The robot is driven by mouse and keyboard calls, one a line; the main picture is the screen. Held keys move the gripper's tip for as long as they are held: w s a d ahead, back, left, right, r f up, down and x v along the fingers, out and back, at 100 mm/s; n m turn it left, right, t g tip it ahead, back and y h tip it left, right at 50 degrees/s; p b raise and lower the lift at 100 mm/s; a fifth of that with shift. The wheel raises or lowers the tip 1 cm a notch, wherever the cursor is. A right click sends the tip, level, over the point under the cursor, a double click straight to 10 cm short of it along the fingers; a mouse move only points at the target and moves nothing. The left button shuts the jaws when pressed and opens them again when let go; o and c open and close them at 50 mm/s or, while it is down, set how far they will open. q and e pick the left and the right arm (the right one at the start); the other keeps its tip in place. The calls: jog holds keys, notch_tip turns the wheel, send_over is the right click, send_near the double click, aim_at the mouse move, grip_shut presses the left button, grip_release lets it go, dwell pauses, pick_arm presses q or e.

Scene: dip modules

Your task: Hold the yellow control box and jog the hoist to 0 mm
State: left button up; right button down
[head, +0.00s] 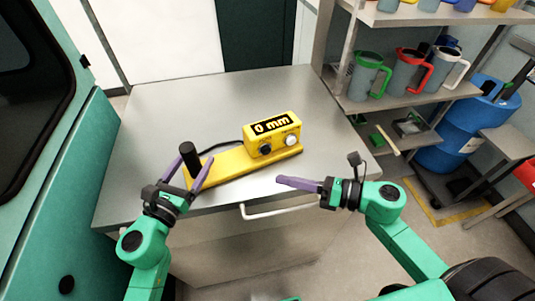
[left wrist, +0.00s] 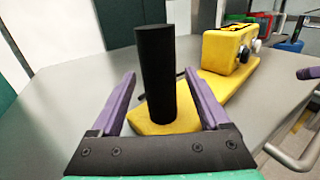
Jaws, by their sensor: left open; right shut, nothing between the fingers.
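The yellow control box (head: 264,142) stands on a long yellow base (head: 232,166) on the grey table. Its display reads 0 mm, with a dark knob (head: 265,149) and a white knob (head: 291,139) below. A black upright handle (head: 188,156) stands at the left end of the base. My left gripper (head: 194,171) is open, its purple fingers on either side of the handle; in the left wrist view the handle (left wrist: 155,75) stands between the fingers with gaps both sides. My right gripper (head: 282,181) is shut and empty, in front of the box and apart from it.
The grey table (head: 150,110) is otherwise mostly clear, with a bar handle (head: 280,211) at its front. A shelf with jugs, including a green jug (head: 367,75), stands at the right. A blue barrel (head: 455,125) stands beyond it. A black cable lies behind the base.

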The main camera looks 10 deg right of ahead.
pick_arm(q)
jog(key=b+v, duration=0.2)
jog(key=v, duration=0.3)
jog(key=shift+f, duration=0.15)
jog(key=shift+s+a+b, duration=0.2)
jog(key=shift+s+b, duration=0.1)
jog(key=shift+s, duration=0.05)
jog(key=shift+s+a+r, duration=0.1)
jog(key=shift+s+r, duration=0.1)
